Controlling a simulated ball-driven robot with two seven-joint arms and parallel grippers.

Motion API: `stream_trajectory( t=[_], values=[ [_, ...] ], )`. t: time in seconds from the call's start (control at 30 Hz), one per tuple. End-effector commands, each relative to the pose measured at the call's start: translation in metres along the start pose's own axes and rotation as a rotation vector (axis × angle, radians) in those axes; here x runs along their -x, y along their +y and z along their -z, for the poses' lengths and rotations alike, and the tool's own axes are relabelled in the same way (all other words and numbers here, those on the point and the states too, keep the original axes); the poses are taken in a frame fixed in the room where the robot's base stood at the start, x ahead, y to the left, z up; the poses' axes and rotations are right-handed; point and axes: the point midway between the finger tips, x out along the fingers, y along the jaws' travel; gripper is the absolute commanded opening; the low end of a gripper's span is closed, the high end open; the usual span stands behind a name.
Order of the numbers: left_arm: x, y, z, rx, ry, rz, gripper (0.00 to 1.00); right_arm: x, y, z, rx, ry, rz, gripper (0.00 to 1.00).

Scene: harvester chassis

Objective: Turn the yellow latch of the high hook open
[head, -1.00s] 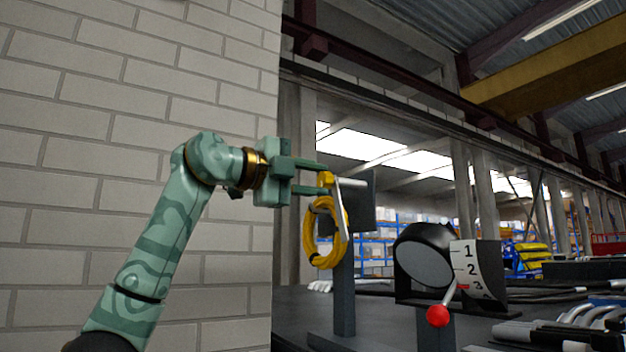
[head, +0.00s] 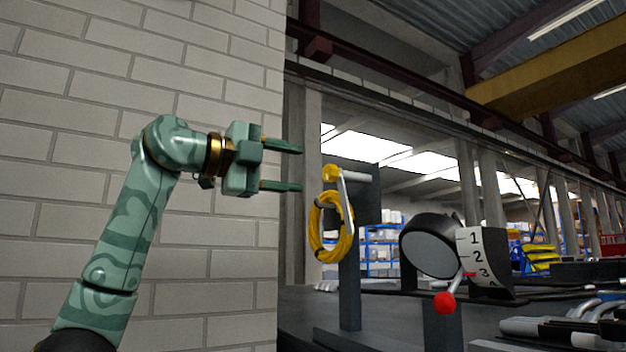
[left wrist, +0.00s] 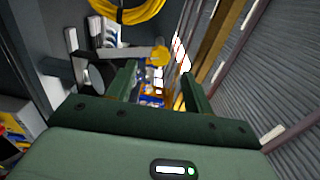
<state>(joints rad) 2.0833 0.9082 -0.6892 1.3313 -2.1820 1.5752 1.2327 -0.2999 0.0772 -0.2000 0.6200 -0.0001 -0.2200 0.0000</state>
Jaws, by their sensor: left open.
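The yellow latch (head: 330,173) is a small round piece at the front end of the high hook (head: 355,177), a pale metal bar on a dark post. A yellow coil (head: 323,240) hangs on the hook below the latch. My left gripper (head: 298,168) is open and empty, level with the latch and a short gap to its left. In the left wrist view, the latch (left wrist: 160,55) shows beyond the open fingers (left wrist: 160,80), and the coil (left wrist: 128,10) is at the top. I cannot tell how far the latch is turned. My right gripper is out of view.
A pale brick wall (head: 120,80) stands behind my left arm. Right of the hook's grey post (head: 349,290) are a dark drum (head: 430,245), a numbered dial plate (head: 481,262) and a red-knobbed lever (head: 444,302). The space between fingertips and latch is clear.

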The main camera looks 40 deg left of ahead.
Motion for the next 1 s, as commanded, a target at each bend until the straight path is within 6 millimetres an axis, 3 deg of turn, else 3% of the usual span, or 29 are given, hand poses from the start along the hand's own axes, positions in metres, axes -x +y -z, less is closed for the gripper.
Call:
stream_trajectory(
  t=[0.2, 0.4, 0.6, 1.0],
  values=[
    [0.059, 0.001, -0.001, 0.000, -0.003, 0.003, 0.52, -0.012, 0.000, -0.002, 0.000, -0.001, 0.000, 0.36],
    [0.091, 0.000, -0.001, 0.000, -0.001, 0.001, 0.52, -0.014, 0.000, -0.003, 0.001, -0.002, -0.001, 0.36],
    [0.100, 0.000, -0.001, 0.000, 0.000, -0.001, 0.52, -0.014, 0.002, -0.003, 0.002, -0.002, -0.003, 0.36],
    [0.100, 0.000, -0.001, 0.000, 0.000, -0.001, 0.52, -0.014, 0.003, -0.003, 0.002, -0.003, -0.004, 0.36]
  ],
)
